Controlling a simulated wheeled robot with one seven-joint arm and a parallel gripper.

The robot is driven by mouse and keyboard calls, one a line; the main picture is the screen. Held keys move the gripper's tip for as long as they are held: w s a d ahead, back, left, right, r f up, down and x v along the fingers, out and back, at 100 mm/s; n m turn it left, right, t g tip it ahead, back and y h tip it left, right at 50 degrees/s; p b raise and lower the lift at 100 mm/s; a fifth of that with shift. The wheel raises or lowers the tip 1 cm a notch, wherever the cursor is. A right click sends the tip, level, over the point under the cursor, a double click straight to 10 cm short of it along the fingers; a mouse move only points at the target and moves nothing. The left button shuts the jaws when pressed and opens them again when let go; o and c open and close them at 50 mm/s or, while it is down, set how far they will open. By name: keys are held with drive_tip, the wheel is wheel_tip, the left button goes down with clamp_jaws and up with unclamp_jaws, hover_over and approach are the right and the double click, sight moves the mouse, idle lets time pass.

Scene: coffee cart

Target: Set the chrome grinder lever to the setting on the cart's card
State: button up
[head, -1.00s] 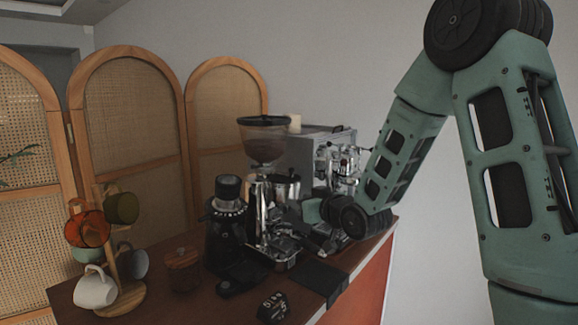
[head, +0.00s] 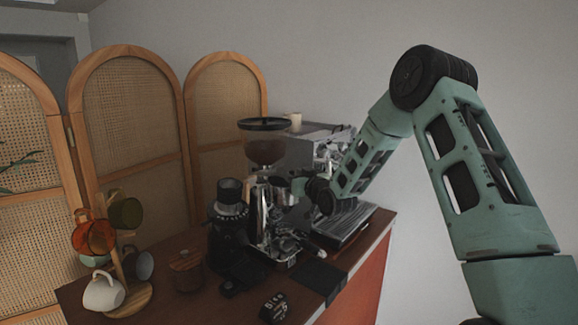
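The chrome grinder (head: 257,207) stands near the middle of the cart, with a dark round hopper (head: 265,145) on top. Its lever is too small and dark to make out. A small black card (head: 273,307) with white markings sits at the cart's front edge; I cannot read its setting. My gripper (head: 290,196) is at the right side of the chrome grinder, just below hopper height. Its fingers are small and dark against the machines, so I cannot tell whether they are open or touch the grinder.
A black grinder (head: 229,225) stands left of the chrome one. An espresso machine (head: 318,150) is behind my wrist. A mug tree (head: 130,285) with several mugs and a wooden canister (head: 186,272) are at left. A black mat (head: 318,281) lies at the front right.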

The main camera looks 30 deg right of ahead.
drive_tip(key=shift+w+p, duration=0.55)
drive_tip(key=shift+w, duration=1.45)
clamp_jaws()
drive_tip(key=b, duration=0.1)
drive_tip(key=d+b, duration=0.1)
drive_tip(key=shift+w+f+b, duration=0.15)
drive_tip(key=shift+f+b, duration=0.1)
drive_tip(key=shift+b, duration=0.1)
drive_tip(key=shift+w+d+b, duration=0.2)
drive_tip(key=shift+d+b, duration=0.1)
drive_tip(key=shift+b, duration=0.55)
drive_tip(key=shift+w+d+r, duration=0.1)
drive_tip(key=shift+d+r, duration=0.05)
drive_tip(key=shift+r, duration=0.15)
